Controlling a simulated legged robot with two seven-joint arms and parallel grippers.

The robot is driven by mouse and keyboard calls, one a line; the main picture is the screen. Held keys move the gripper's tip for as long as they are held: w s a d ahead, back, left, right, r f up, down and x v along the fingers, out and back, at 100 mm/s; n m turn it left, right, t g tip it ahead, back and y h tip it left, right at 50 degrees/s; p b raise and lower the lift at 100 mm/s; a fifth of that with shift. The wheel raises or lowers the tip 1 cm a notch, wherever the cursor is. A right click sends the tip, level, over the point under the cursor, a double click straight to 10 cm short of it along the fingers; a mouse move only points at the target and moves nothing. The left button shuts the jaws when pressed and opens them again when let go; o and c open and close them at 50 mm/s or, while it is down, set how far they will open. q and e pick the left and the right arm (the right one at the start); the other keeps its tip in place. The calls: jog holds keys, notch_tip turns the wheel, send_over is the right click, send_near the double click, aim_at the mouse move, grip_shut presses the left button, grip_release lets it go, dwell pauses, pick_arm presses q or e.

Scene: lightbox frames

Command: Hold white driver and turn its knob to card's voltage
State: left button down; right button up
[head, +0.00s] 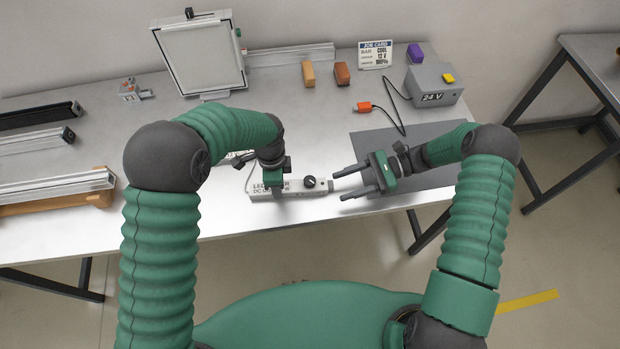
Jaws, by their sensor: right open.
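The white driver (291,193) lies near the table's front edge, with "LED" and "DC" lettering on its left part. Its black knob (310,182) is on top toward the right end. My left gripper (274,187) is at the driver's left part, over its lettering; its fingers are mostly hidden, so I cannot tell whether they grip. My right gripper (350,182) is open and empty, just right of the knob, with its fingers pointing left. The job card (375,55) stands at the back and appears to read "COOL", "12 V".
A grey box (433,85) marked "24 V" with a yellow button stands at back right; its cable ends in an orange connector (364,107). A framed panel (200,57) stands at back left. Rails (58,187) lie at left. A dark mat (425,140) lies under my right arm.

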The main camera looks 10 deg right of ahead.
aim_at(310, 179)
jog(key=w+d+m+t+y, duration=0.2)
jog(key=y, duration=0.1)
jog(key=shift+d+f+m, duration=0.15)
jog(key=shift+m, duration=0.15)
jog(key=shift+t, duration=0.3)
jog(key=a, duration=0.8)
jog(key=w+a, duration=0.1)
jog(key=a, duration=0.3)
grip_shut()
